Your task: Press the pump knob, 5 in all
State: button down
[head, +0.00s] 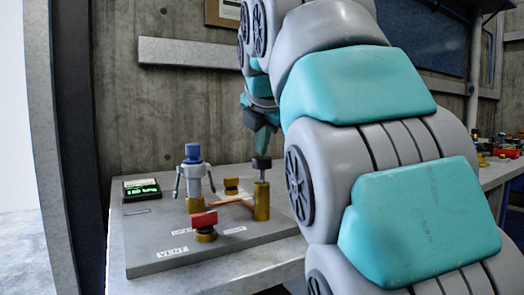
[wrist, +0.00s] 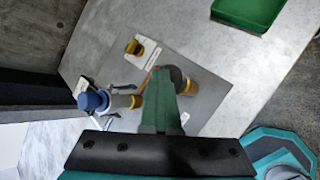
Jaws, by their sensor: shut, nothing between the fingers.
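The pump knob, a black cap (head: 261,163), tops an upright brass cylinder (head: 262,200) on the grey panel's right side. My gripper (head: 264,150) is shut and points down right over the knob; I cannot tell whether its tip touches it. In the wrist view my shut teal fingers (wrist: 161,78) reach over the brass cylinder (wrist: 187,88) and partly hide the knob.
Left of the pump stand a blue-topped fitting with side handles (head: 193,155), a red-handled valve (head: 204,219) and a small yellow-brass valve (head: 231,186). A display with green figures (head: 142,189) sits at the panel's back left. A green tray (wrist: 247,12) is apart.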

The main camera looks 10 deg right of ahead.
aim_at(261, 158)
jog(key=shift+f+b, duration=0.5)
jog(key=shift+f, duration=0.4)
dwell(0.8)
jog(key=shift+r, duration=0.1)
jog(key=shift+r+p, duration=2)
jog(key=shift+r, duration=0.25)
notch_tip(261, 158, up, 3)
jog(key=shift+f+p, duration=0.2)
jog(key=shift+p, duration=0.9)
jog(key=shift+r, duration=1.2)
